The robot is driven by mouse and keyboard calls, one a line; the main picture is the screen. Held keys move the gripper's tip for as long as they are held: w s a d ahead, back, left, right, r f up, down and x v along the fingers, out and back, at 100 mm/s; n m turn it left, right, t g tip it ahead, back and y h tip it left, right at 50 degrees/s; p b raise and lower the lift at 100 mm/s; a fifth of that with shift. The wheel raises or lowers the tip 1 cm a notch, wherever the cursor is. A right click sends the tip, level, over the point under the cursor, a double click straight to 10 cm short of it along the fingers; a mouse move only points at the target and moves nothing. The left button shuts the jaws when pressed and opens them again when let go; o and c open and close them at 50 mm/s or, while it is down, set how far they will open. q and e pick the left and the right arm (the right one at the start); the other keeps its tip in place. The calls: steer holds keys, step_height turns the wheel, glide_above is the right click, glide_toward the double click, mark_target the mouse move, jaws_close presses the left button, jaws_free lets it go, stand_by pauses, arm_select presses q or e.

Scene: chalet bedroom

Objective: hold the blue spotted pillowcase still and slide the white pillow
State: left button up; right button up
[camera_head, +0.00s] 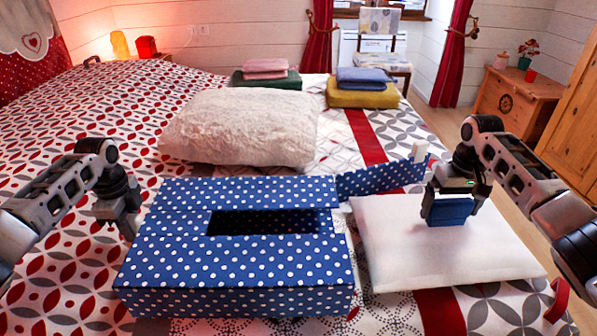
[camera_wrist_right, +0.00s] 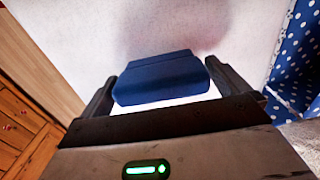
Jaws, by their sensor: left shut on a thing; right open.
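The blue spotted pillowcase (camera_head: 240,265) lies on the bed like a box, with a dark opening (camera_head: 262,222) on top and a flap (camera_head: 385,178) reaching right. My left gripper (camera_head: 128,232) is shut on the pillowcase's left edge; the contact is partly hidden. The white pillow (camera_head: 400,255) lies flat to the right of the pillowcase, outside it. A plain blue block (camera_head: 450,211) sits on the pillow and shows in the right wrist view (camera_wrist_right: 160,80). My right gripper (camera_head: 455,218) is open over the pillow, its fingers on either side of the block.
A fluffy cream pillow (camera_head: 240,128) lies behind the pillowcase. Folded cloths stand in two stacks, pink on green (camera_head: 266,76) and blue on yellow (camera_head: 363,90), farther back. A red loop (camera_head: 557,300) is at the bed's right edge. The patterned bed to the left is clear.

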mark_target(438, 203)
steer(key=c, duration=0.9)
steer(key=shift+s+a, duration=0.15)
steer(key=shift+a, duration=0.85)
steer(key=shift+s+a, duration=0.1)
steer(key=shift+a, duration=0.9)
steer(key=shift+a, duration=2)
